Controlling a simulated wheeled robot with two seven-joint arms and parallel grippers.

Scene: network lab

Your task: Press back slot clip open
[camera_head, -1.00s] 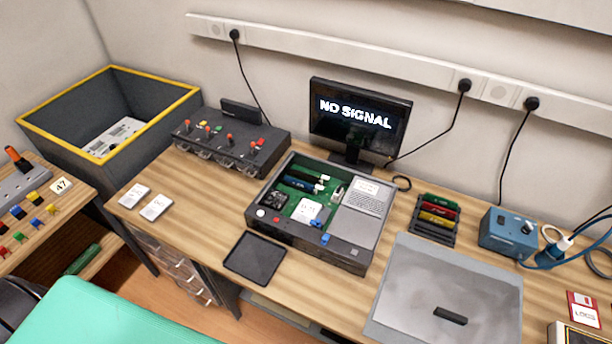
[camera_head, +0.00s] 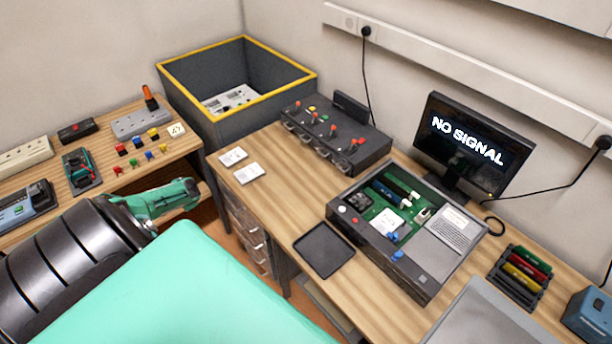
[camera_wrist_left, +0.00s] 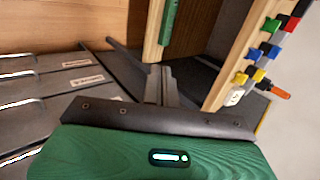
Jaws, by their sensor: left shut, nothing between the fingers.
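The open computer case (camera_head: 400,268) sits on the wooden bench with its green board exposed. Two dark memory modules (camera_head: 388,190) lie side by side in slots, with small white clips (camera_head: 413,197) at their right ends. The clips are too small to tell whether either is open. My left gripper (camera_wrist_left: 160,86) is shut and empty in the left wrist view, low near wooden shelving and away from the case. In the head view my left arm shows at the left, but its fingers cannot be made out. My right gripper is not in view.
A monitor (camera_head: 465,145) reading NO SIGNAL stands behind the case. A yellow-rimmed bin (camera_head: 237,122) is beyond the bench. A rack of coloured modules (camera_head: 520,276) is right.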

